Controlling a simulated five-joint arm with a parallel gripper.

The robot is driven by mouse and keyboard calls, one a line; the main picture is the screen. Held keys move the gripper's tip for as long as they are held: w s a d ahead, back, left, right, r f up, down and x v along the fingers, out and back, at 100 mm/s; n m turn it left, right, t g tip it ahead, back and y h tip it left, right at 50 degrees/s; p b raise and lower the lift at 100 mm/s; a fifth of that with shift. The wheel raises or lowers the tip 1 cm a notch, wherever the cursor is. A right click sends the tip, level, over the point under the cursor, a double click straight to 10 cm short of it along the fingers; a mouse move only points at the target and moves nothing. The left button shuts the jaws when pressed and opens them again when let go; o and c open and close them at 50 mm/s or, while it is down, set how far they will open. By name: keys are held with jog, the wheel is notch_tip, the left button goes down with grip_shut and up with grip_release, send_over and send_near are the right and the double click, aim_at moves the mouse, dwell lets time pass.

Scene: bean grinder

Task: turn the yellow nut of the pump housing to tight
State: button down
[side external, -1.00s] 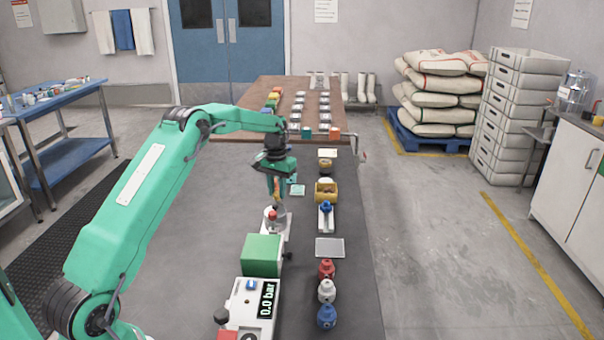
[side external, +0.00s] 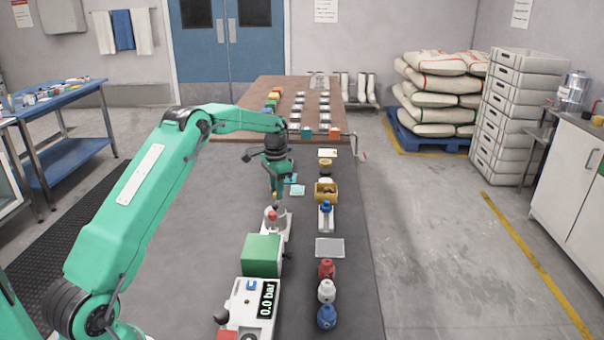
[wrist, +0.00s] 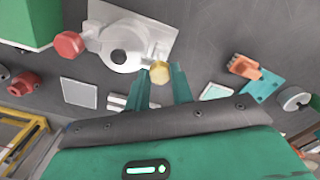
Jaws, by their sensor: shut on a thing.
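The pump housing (side external: 270,226) is a round grey body on a light plate with a red knob (side external: 272,215). In the wrist view the housing (wrist: 118,60) has a dark round hole, and its red knob (wrist: 69,44) sticks out to the left. The yellow nut (wrist: 159,72) is at the housing's right edge in that view. My gripper (wrist: 160,74) reaches down over the housing from above; its fingertips are on either side of the nut, shut on it. In the side view my gripper (side external: 275,204) largely hides the nut.
A green block (side external: 262,255) and a gauge box reading 0.0 bar (side external: 250,307) stand in front of the housing. To its right are a blue-topped fitting (side external: 326,215), a yellow bin (side external: 326,192), a flat grey plate (side external: 329,247) and red, white and blue bottles (side external: 327,291).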

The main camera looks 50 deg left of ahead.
jog(key=shift+r, duration=0.1)
jog(key=c, duration=1.2)
grip_release()
jog(key=shift+r, duration=3.9)
